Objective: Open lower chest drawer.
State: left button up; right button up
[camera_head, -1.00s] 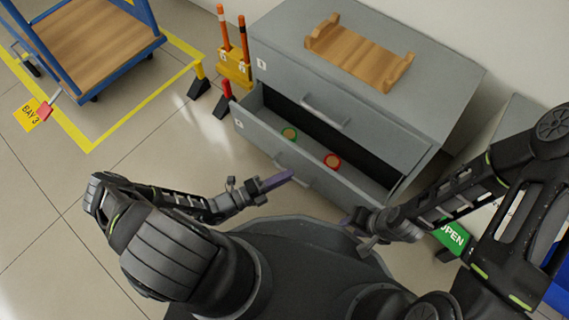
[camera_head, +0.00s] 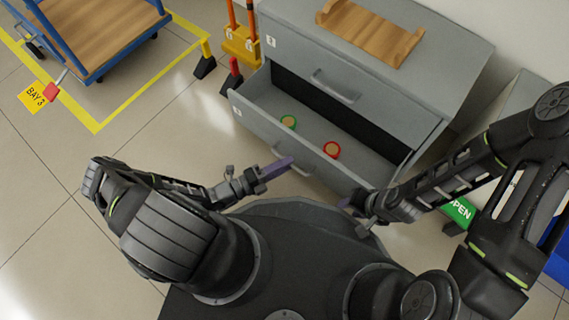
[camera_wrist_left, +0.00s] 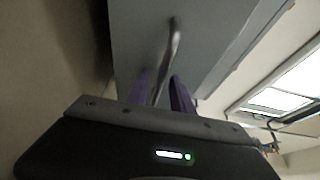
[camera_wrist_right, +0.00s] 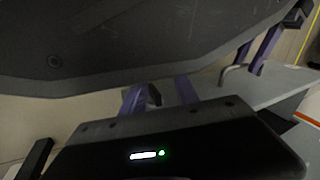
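The grey chest (camera_head: 400,95) stands at the upper middle of the head view. Its lower drawer (camera_head: 330,175) is pulled well out and shows its inside. The drawer's bar handle (camera_head: 308,172) is on its front; it also shows in the left wrist view (camera_wrist_left: 174,40). My left gripper (camera_head: 288,162) is at this handle.
A wooden rack (camera_head: 370,32) sits on the chest. Left are orange posts in a yellow holder (camera_head: 240,45) and a blue cart (camera_head: 95,40).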

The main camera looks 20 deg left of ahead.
pick_arm(q)
jog(key=shift+o, duration=0.3)
jog(key=shift+s, duration=0.1)
jog(key=p+v, duration=0.1)
jog(key=v, duration=0.6)
jog(key=shift+s+a, duration=0.25)
jog(key=shift+a, duration=0.05)
jog(key=shift+r+p, duration=0.15)
jog(key=shift+p, duration=0.15)
